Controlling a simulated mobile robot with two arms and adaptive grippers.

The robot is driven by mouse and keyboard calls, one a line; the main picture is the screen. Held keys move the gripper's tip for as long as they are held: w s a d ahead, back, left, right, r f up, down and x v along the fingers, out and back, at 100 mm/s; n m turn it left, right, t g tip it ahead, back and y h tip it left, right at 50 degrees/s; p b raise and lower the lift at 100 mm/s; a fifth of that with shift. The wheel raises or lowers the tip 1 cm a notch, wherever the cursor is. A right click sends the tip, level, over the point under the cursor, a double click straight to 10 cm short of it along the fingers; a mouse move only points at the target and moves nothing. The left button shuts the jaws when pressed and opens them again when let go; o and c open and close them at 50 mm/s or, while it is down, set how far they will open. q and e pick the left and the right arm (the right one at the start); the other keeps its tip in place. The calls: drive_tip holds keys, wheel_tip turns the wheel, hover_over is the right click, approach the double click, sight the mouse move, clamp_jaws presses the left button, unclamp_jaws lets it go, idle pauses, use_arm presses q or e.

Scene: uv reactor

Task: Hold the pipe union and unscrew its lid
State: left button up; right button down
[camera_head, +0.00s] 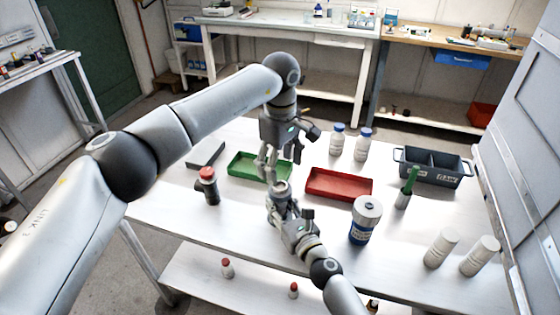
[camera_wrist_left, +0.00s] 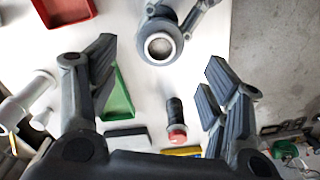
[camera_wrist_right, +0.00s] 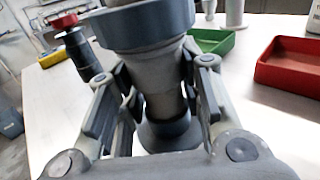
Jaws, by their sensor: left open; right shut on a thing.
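The pipe union (camera_head: 281,187) is a grey, upright pipe piece above the table. In the right wrist view its wide dark collar (camera_wrist_right: 145,25) is at the top, with a narrower neck below and a flared foot. My right gripper (camera_head: 284,204) is shut around the neck; its fingers also show in the right wrist view (camera_wrist_right: 160,100). My left gripper (camera_head: 279,160) is open and empty, pointing down just above the union. In the left wrist view its fingers (camera_wrist_left: 160,85) are spread, and the union's round pale top (camera_wrist_left: 160,47) lies beyond them, untouched.
A green tray (camera_head: 240,166) and a red tray (camera_head: 340,184) lie on the white table. A black, red-capped bottle (camera_head: 208,188) stands left. A blue-banded jar (camera_head: 364,222), white bottles and a dark crate (camera_head: 436,168) stand right. The front left of the table is clear.

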sight(280, 185)
use_arm(q)
wheel_tip(280, 185, down, 8)
drive_tip(key=shift+r, duration=0.25)
drive_tip(key=c, duration=1.1)
drive_tip(key=shift+o, duration=0.2)
drive_tip(key=n, duration=0.6)
drive_tip(key=shift+n, duration=0.3)
drive_tip(key=n, duration=0.7)
drive_tip(key=shift+n, duration=0.3)
drive_tip(key=n, duration=0.6)
drive_tip(key=shift+r, duration=0.1)
drive_tip(key=n, duration=0.6)
drive_tip(key=shift+n, duration=0.3)
